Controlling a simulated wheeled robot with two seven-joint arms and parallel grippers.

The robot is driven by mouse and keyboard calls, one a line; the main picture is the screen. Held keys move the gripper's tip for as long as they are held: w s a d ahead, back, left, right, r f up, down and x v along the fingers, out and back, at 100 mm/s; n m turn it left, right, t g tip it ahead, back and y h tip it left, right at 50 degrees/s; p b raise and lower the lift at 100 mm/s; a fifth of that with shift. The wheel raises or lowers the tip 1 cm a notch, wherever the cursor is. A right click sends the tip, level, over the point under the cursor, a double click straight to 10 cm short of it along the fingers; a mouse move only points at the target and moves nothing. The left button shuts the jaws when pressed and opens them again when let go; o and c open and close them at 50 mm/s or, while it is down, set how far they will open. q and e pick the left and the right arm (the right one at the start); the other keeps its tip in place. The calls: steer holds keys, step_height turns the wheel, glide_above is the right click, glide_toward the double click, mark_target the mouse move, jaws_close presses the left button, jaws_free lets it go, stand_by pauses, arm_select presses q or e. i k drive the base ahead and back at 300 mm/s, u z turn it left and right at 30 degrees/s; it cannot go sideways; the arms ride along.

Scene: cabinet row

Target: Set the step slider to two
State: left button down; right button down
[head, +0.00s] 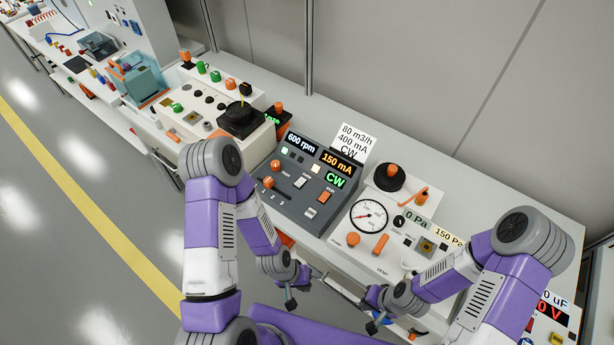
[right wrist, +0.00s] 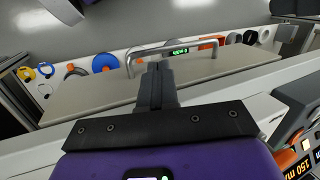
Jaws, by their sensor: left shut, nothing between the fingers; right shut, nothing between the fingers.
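The dark grey control panel (head: 300,211) stands on the bench in the middle of the head view. My right gripper (head: 372,327) is shut and empty, lower right, in front of the gauge unit. It also shows shut in the right wrist view (right wrist: 155,85).
A white card (head: 354,141) reading 80 m3/h, 400 mA, CW stands behind the panel. The panel displays show 600 rpm, 150 mA and CW. A white gauge unit (head: 350,240) stands to the right, and a cream unit with a black speaker-like top (head: 240,120) to the left.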

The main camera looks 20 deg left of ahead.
mark_target(269, 182)
steer(key=k, duration=0.5)
steer(key=u, duration=1.25)
steer(key=i, duration=0.9)
steer(key=z, duration=1.75)
